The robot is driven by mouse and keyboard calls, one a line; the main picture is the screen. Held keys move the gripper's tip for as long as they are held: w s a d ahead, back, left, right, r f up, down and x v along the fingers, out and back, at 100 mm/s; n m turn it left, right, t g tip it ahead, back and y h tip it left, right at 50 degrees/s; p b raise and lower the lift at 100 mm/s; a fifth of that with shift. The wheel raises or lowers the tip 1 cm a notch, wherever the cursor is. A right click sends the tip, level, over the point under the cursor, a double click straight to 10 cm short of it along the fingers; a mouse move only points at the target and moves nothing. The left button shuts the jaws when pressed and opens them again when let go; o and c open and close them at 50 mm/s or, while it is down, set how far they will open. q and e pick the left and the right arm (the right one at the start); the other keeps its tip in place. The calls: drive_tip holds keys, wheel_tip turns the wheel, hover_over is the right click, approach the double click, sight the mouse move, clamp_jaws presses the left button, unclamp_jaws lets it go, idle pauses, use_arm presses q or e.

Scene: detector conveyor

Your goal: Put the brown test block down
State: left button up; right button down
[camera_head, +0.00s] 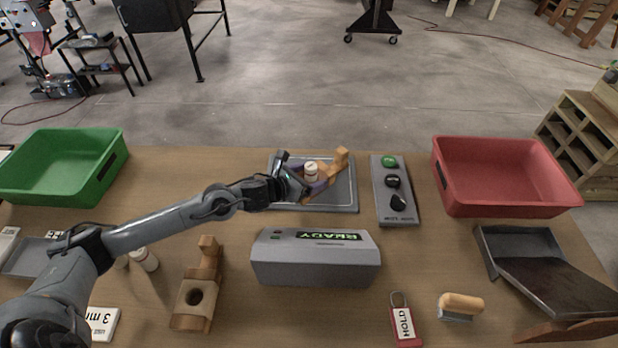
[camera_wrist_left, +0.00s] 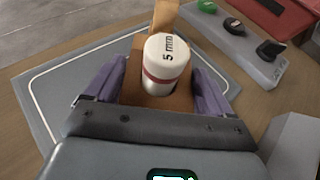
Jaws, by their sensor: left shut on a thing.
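My left gripper (camera_head: 306,188) is shut on the brown test block (camera_head: 337,167), over the grey mat with a white outline (camera_head: 282,163). In the left wrist view, the purple fingers (camera_wrist_left: 158,92) press on both sides of the block (camera_wrist_left: 146,99), and its raised post points away from me. A white cylinder with a red band (camera_wrist_left: 164,66), marked "5 mm", stands in the block; it also shows in the head view (camera_head: 311,171). Whether the block touches the mat, I cannot tell. My right gripper is not in view.
A grey box reading READY (camera_head: 315,265) stands in front of the mat, and a button panel (camera_head: 405,207) to its right. A green bin (camera_head: 100,186) is at left, a red bin (camera_head: 500,204) at right. A similar wooden block (camera_head: 190,320) with an empty hole sits front left.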

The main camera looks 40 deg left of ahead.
use_arm(q)
drive_tip(key=shift+w, duration=0.1)
drive_tip(key=shift+f, duration=0.2)
drive_tip(key=o, duration=1.2)
drive_tip(key=shift+c, duration=0.2)
drive_tip(key=shift+r, duration=0.1)
